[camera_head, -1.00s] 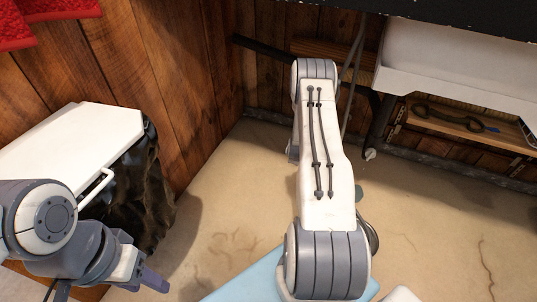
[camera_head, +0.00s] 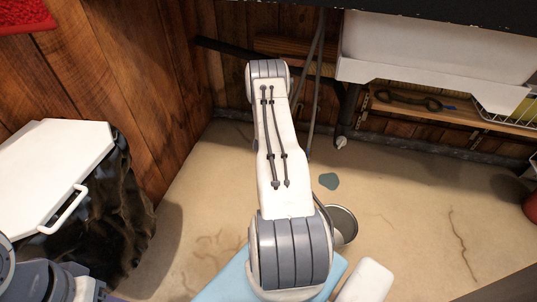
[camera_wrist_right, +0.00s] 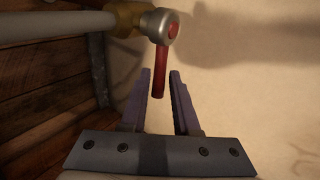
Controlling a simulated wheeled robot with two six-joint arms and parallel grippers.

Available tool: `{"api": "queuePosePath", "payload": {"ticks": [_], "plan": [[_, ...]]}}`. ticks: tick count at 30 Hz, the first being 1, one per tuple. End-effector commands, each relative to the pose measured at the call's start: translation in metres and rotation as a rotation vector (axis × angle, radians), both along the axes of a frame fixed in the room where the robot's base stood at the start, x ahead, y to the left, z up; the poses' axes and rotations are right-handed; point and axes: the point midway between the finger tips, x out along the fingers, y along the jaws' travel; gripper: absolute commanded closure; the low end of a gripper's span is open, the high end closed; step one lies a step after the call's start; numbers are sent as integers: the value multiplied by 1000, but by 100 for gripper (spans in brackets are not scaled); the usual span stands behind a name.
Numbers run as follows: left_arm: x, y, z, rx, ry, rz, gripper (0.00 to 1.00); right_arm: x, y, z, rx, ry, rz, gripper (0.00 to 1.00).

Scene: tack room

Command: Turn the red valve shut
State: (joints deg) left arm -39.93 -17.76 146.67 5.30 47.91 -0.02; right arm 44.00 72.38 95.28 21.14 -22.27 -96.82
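In the right wrist view, the red valve handle (camera_wrist_right: 160,75) is a straight lever hanging down from a silver valve body (camera_wrist_right: 158,25) with a red cap. My right gripper (camera_wrist_right: 160,72) is open, its two purple fingers on either side of the lever's lower part in the picture. I see no clear contact, and the depth between them is hard to judge. In the head view my right arm reaches away from me; its gripper and the valve are not visible there. My left gripper (camera_head: 95,291) is mostly cut off at the lower left, so its opening is unclear.
A pale pipe (camera_wrist_right: 55,27) with a brass fitting runs to the valve. A white basin (camera_head: 430,50) hangs at the back, above a shelf (camera_head: 470,115).

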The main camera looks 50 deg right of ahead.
Motion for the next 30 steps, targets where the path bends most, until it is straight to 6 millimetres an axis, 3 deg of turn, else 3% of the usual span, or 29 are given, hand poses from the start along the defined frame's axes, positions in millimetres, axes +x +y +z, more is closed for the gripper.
{"api": "queuePosePath", "payload": {"ticks": [10,21,30], "plan": [[0,0,6,0,0,0,50,1,5,9,0,-1,4,72],[0,0,46,0,0,0,50,-20,37,68,0,0,5,72],[0,0,56,0,0,0,50,-29,50,88,-1,-1,3,72]]}}
